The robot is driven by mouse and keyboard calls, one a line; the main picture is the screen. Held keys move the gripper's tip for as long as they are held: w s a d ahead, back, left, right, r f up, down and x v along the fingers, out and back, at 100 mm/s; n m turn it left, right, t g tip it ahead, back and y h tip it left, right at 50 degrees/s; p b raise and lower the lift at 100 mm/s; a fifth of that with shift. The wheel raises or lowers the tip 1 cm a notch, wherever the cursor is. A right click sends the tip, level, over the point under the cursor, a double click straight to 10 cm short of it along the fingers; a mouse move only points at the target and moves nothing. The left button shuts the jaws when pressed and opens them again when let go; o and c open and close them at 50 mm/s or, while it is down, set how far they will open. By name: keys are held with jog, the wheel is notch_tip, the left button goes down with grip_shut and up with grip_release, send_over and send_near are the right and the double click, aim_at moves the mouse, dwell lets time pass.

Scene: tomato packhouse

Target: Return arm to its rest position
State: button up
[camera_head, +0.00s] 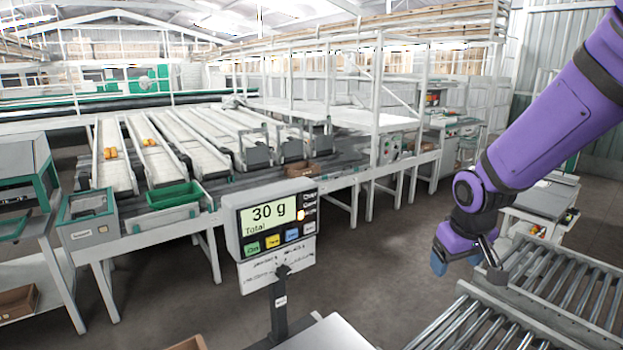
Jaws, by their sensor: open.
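My purple arm (550,130) reaches in from the upper right of the head view and bends down at its elbow-like joint. My gripper (440,264) is at its lower end, a small blue tip pointing down, open. I see nothing held in it. It hangs in the air to the right of the scale display and at the left side of the roller conveyor. The gap between the fingers is too small to make out.
A roller conveyor (575,335) lies below and right of my gripper. Sorting lanes with a green tray (174,195) are at the left. Grey floor (370,255) lies open between them.

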jog(key=s+d+r+m+t, duration=0.1)
jog(key=s+r, duration=0.7)
jog(key=s, duration=0.2)
jog(key=s+d+r+m+t, duration=0.1)
jog(key=s+r, duration=0.7)
jog(key=s, duration=0.3)
jog(key=shift+s+r+m+y, duration=0.15)
jog(key=shift+r+m+y, duration=0.05)
jog(key=shift+m+y, duration=0.1)
